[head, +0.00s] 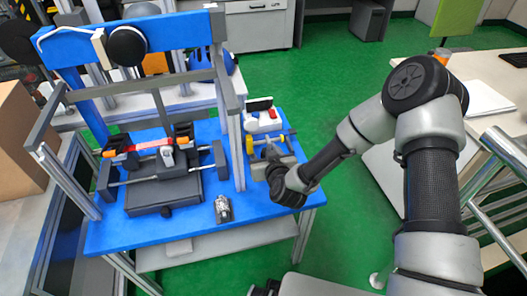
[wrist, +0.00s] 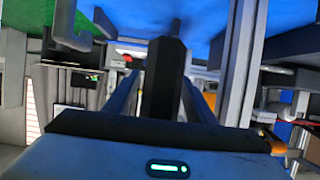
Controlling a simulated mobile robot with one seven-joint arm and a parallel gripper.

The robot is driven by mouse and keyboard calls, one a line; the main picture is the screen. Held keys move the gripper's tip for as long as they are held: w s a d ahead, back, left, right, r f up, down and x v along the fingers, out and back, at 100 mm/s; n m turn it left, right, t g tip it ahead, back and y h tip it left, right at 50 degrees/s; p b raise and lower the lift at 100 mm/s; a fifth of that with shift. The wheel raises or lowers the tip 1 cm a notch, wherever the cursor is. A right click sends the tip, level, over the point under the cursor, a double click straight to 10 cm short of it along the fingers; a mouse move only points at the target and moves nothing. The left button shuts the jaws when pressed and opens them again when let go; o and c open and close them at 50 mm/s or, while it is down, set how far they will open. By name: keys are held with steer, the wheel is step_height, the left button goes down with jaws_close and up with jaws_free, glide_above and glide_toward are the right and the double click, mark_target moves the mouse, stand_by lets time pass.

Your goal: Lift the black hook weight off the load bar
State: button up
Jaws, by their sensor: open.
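My gripper (head: 271,152) is at the right end of the blue table, close to a yellow-ended bar (head: 264,139). It is open, and I see nothing held in it. In the wrist view a dark upright shape (wrist: 165,78) stands in the middle; I cannot tell whether it is a finger or a thing beyond. I cannot single out the black hook weight or the load bar with certainty. A dark round piece (head: 127,46) sits at the blue top beam (head: 72,48) of the tower, far left of my gripper.
The blue table (head: 190,222) carries the tower, a black carriage (head: 160,188) on rails, a small metal part (head: 223,209) and a white and red box (head: 262,118). A grey post (head: 234,130) stands left of my gripper. A pale bench (head: 490,72) is at right.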

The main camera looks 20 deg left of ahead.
jaws_close()
steer(key=shift+r, duration=0.2)
stand_by(0.6)
steer(key=shift+r, duration=0.1)
steer(key=shift+r+p, duration=0.6)
steer(key=shift+r, duration=0.35)
steer(key=shift+r+p, duration=0.6)
steer(key=shift+r, duration=0.3)
